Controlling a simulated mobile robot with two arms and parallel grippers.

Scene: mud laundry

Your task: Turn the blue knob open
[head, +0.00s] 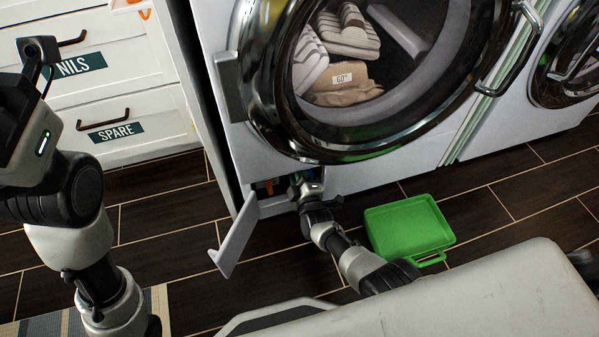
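A low service compartment (262,203) at the bottom left of the front washer stands open, its white flap (236,236) swung out to the left. Inside, a small orange part (268,187) shows at the left. Small blue and green colour shows at the right, beside my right gripper (296,180); I cannot clearly make out the blue knob's shape or its turn. My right gripper reaches into the opening, and its fingertips are too small and covered to read. My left gripper (38,52) is raised at the far left, well away from the compartment; its fingers are unclear.
A green tray (408,228) with a handle lies on the dark tiled floor right of my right arm. The washer's round door (262,110) overhangs the compartment. White drawers (150,88) stand at the left, a striped rug (60,325) at the lower left.

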